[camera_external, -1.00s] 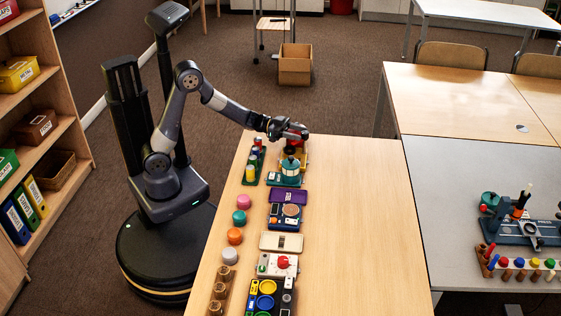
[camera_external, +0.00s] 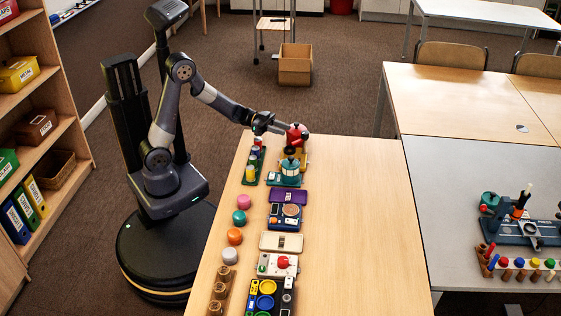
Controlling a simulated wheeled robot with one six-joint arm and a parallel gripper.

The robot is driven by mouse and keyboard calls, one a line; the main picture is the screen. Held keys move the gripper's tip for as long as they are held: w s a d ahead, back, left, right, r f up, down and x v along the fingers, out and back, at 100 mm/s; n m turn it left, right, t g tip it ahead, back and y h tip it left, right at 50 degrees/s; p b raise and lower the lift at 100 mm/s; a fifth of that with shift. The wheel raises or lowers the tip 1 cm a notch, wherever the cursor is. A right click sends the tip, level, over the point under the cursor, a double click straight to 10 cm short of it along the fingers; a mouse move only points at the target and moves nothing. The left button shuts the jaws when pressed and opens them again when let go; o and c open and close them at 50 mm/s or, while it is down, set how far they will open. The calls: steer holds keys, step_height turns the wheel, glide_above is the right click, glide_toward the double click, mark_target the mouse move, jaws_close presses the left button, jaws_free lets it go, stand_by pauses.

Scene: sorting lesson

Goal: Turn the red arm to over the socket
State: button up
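The socket cannot be made out at this size. My gripper (camera_external: 282,126) reaches in from the left at about the height of the red part's top. Its tips are close to the red part's left side; whether they touch it I cannot tell. The finger gap is too small to see.
A teal device (camera_external: 287,174) stands just in front of the red part. A green tray with bottles (camera_external: 252,167) is to its left. More devices and knobs line the table's left side. The table's right half (camera_external: 355,230) is clear.

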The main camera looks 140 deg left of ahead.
mark_target(299, 141)
steer(key=w+r+m+g+h+p, duration=0.1)
steer(key=h+p, duration=0.1)
steer(key=p, duration=0.1)
steer(key=w+d+r+m+g+h+p, duration=0.1)
steer(key=w+r+h+p, duration=0.1)
steer(key=w+r+m+h+p, duration=0.1)
steer(key=w+p, duration=0.1)
steer(key=p, duration=0.1)
steer(key=shift+w+d+r+g+h+p, duration=0.2)
steer(key=shift+w+r+g+h+p, duration=0.1)
steer(key=shift+r+g+h, duration=0.1)
steer(key=c, duration=0.6)
steer(key=r+g+p, duration=0.1)
steer(key=p, duration=0.1)
steer(key=w+a+r+m+g+h+p, duration=0.1)
steer(key=p, duration=0.1)
steer(key=g+p, duration=0.2)
steer(key=p, duration=0.1)
steer(key=shift+w+a+r+m, duration=0.2)
steer(key=shift+a+r+m, duration=0.15)
steer(key=shift+r+m, duration=0.05)
jaws_close()
steer(key=shift+g, duration=0.8)
steer(key=x, duration=0.6)
steer(key=a+x, duration=0.1)
steer(key=x, duration=0.3)
steer(key=shift+a, duration=0.1)
steer(key=s, duration=0.3)
steer(key=shift+s+r, duration=0.2)
steer(key=shift+s, duration=0.4)
